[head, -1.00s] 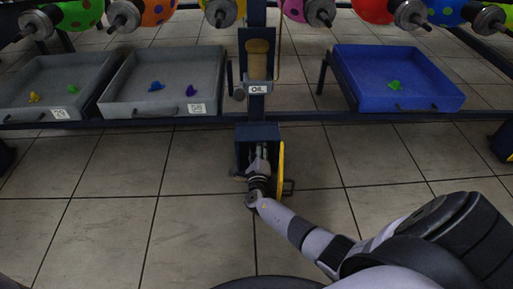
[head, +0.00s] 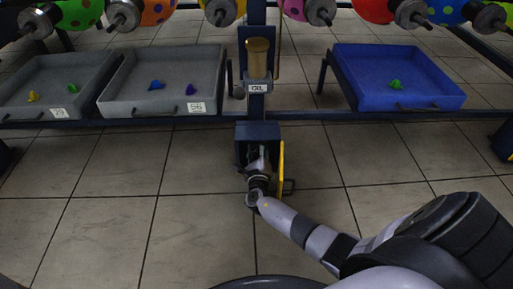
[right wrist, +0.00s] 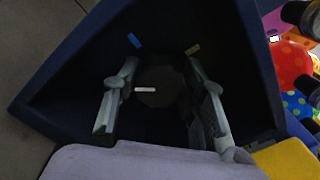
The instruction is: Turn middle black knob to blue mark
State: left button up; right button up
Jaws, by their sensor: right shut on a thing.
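In the right wrist view, the black knob (right wrist: 160,80) sits inside the dark blue box, with a white line (right wrist: 145,90) on its face pointing to the left. The blue mark (right wrist: 134,40) is on the panel above and left of the knob, and a tan mark (right wrist: 192,49) is above and right. My right gripper (right wrist: 160,108) has a finger on each side of the knob and is shut on it. In the head view, my right gripper (head: 259,163) reaches into the box (head: 257,131), and the knob is hidden. My left gripper is not in view.
A yellow plate (head: 281,165) stands at the box's right side. Above it is a post with an OIL label (head: 258,88). The floor around is clear.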

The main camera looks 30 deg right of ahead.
jog(key=m+b, duration=0.1)
jog(key=m, duration=0.4)
jog(key=shift+d+m, duration=0.15)
jog(key=shift+m, duration=0.25)
jog(key=shift+m+b, duration=0.9)
jog(key=shift+m, duration=1.3)
jog(key=o, duration=1.2)
jog(key=shift+c, duration=0.2)
